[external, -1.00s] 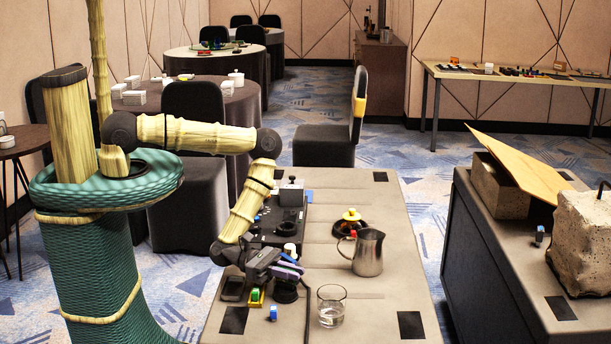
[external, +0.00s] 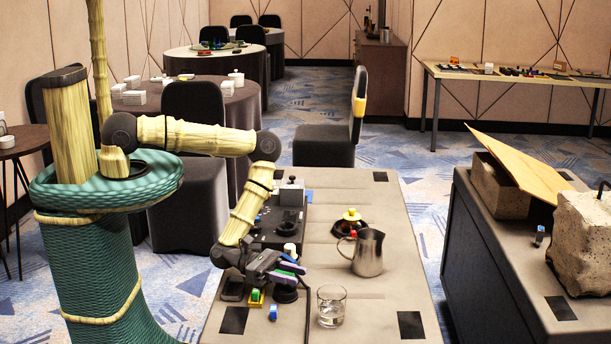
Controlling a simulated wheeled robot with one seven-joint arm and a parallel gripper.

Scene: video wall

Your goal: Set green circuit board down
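My gripper (external: 284,270) is low over the near left part of the grey table (external: 385,240), above a dark round piece (external: 285,294). Purple and pale strips show at its fingertips, with a small green patch beside them. I cannot make out for sure whether that green is a circuit board, or whether the fingers touch anything. A small green block in a yellow holder (external: 256,297) stands on the table just left of and below the gripper.
A glass of water (external: 331,306) and a metal pitcher (external: 367,253) stand right of the gripper. A small blue block (external: 273,313) is in front. A black device (external: 275,228) lies behind my gripper.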

